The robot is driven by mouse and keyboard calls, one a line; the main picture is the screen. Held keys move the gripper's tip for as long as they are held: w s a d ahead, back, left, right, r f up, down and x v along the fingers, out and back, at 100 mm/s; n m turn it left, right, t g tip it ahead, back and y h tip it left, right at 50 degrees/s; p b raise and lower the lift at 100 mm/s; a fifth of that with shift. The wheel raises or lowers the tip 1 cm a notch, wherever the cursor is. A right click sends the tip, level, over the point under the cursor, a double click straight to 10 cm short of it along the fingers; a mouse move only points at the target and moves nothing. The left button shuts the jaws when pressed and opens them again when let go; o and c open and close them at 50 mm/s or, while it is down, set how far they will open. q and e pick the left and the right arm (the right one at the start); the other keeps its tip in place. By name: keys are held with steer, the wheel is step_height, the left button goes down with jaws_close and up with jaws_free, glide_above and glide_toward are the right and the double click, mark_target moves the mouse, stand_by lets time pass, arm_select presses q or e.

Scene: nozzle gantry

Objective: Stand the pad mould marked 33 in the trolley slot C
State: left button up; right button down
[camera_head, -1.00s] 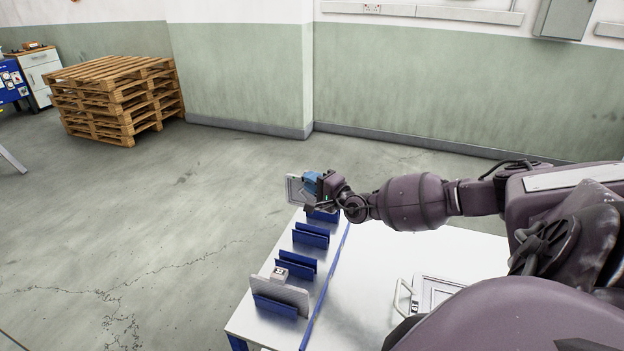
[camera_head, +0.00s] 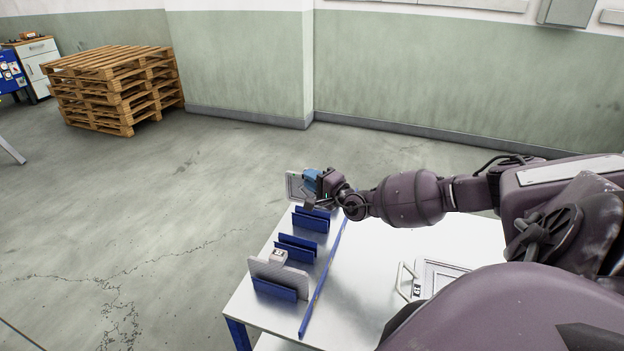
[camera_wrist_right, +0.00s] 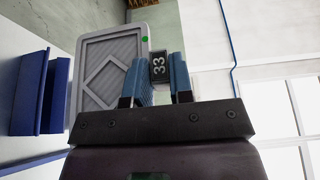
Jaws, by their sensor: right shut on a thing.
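The pad mould marked 33 (camera_wrist_right: 108,66) is a grey plate with a raised diamond pattern and a green dot. In the head view it shows as a small plate (camera_head: 295,187) above the trolley's far end. My right gripper (camera_wrist_right: 162,82) is shut on its dark tab, where 33 is readable. The trolley (camera_head: 368,258) has a row of blue slots: a near slot (camera_head: 272,290), a middle slot (camera_head: 297,250) and a farther slot (camera_head: 310,224). My arm partly hides the far end. No slot letters are readable. My left gripper is not in view.
Another grey mould (camera_head: 284,277) stands in the near slot. A framed plate with a handle (camera_head: 401,280) lies on the white top, partly hidden by my body. A blue strip (camera_head: 322,282) runs beside the slots. Stacked pallets (camera_head: 115,92) stand far off; the floor between is clear.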

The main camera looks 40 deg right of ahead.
step_height(320, 180, down, 8)
steer(key=b, duration=0.6)
steer(key=shift+f, duration=0.25)
stand_by(0.4)
stand_by(0.4)
steer(key=c, duration=0.9)
jaws_free()
steer(key=shift+f, duration=0.1)
steer(key=shift+s, duration=0.1)
steer(key=s, duration=1)
steer(key=shift+s+d+p, duration=0.3)
steer(key=shift+d+p, duration=0.05)
